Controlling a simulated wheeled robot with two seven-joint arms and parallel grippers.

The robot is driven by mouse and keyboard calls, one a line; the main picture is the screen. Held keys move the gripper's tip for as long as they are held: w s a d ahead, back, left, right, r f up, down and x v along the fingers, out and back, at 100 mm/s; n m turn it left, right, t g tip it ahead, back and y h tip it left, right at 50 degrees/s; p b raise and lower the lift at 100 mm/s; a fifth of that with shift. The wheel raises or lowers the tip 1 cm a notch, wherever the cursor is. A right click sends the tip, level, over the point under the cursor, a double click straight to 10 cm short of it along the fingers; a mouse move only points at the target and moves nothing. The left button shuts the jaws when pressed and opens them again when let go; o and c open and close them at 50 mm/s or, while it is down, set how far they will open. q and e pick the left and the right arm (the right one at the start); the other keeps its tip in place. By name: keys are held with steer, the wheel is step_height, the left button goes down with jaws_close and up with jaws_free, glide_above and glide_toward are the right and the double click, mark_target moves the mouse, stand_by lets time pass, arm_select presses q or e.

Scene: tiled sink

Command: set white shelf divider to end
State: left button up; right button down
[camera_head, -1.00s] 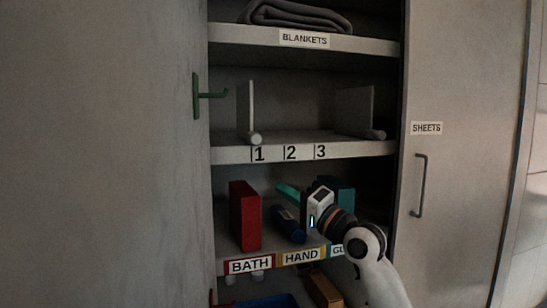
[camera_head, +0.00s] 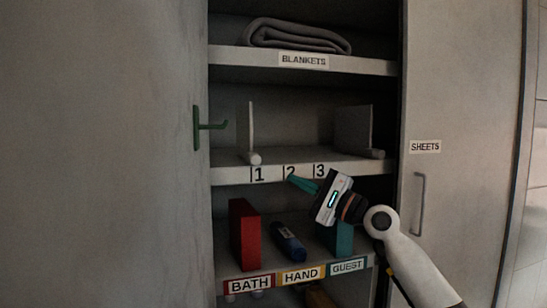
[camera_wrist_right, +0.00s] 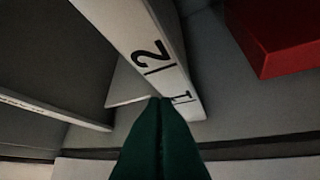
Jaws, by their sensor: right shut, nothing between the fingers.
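A thin white shelf divider (camera_head: 252,128) stands upright on the middle shelf (camera_head: 225,176), near its left side by the number 1. It has a round white knob (camera_head: 254,159) at its front foot. A wider grey divider (camera_head: 354,128) with a similar knob (camera_head: 376,154) stands at the shelf's right end. My right gripper (camera_head: 292,180) is shut and empty, its green fingers pointing left at the shelf's front edge near the number 2. My left gripper is not in view.
A folded grey blanket (camera_head: 296,36) lies on the top shelf. The middle shelf between the dividers is clear.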

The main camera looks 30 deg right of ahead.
mark_target(277, 170)
steer(key=w+a+r+p, duration=0.1)
steer(key=a, duration=0.1)
steer(key=w+a+r+p, duration=0.1)
steer(key=w+p, duration=0.1)
steer(key=shift+w+a+r, duration=0.25)
steer(key=shift+a+r, duration=0.05)
steer(key=shift+a, duration=0.1)
steer(key=shift+a+r+p, duration=0.15)
steer(key=shift+a+p, duration=0.3)
steer(key=shift+a, duration=0.05)
steer(key=shift+w, duration=0.1)
